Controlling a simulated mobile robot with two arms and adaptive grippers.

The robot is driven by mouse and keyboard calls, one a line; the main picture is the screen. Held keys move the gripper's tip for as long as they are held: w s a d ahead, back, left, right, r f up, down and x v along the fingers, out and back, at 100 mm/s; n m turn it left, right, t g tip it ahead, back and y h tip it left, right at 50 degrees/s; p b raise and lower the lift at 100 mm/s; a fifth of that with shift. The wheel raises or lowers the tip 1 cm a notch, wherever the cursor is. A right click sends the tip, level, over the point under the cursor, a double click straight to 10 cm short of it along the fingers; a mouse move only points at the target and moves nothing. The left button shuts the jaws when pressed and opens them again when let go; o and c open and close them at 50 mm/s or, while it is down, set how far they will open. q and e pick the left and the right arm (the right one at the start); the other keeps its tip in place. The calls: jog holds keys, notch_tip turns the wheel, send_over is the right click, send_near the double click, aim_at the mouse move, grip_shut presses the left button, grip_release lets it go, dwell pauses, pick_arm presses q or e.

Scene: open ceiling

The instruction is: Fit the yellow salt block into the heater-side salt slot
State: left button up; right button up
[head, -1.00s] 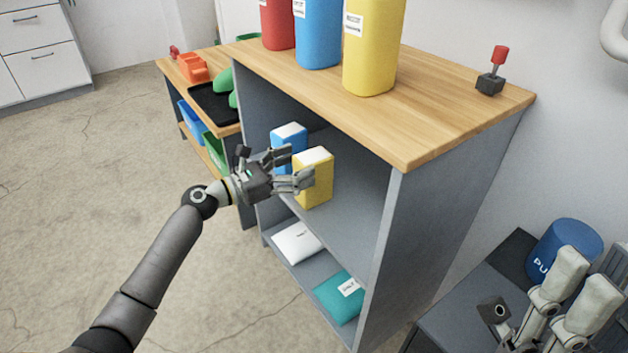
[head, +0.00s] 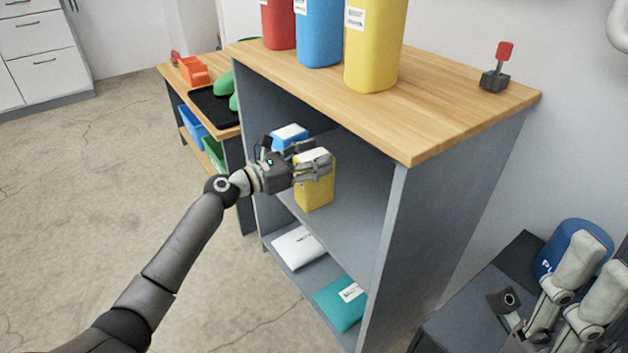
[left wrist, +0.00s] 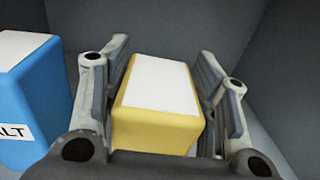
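The yellow salt block (head: 314,192), with a white top, stands upright on the upper inner shelf of the grey cabinet. My left gripper (head: 314,165) is at its upper part. In the left wrist view, the yellow block (left wrist: 158,130) lies between the two fingers of my left gripper (left wrist: 165,85), one on each side. The fingers are spread around it, with very narrow gaps, and contact is hard to judge. My right gripper (head: 597,262) is at the lower right, fingers apart and empty. I cannot make out the heater-side salt slot.
A blue salt block (head: 289,136) stands close beside the yellow one and also shows in the left wrist view (left wrist: 28,95). Cabinet walls (head: 425,210) and wooden top (head: 440,110) enclose the shelf. Red, blue and yellow containers (head: 373,50) stand above. A blue drum (head: 565,245) is at right.

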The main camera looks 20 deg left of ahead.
pick_arm(q)
grip_shut()
jog(key=shift+w+r, duration=0.1)
jog(key=shift+r, duration=0.15)
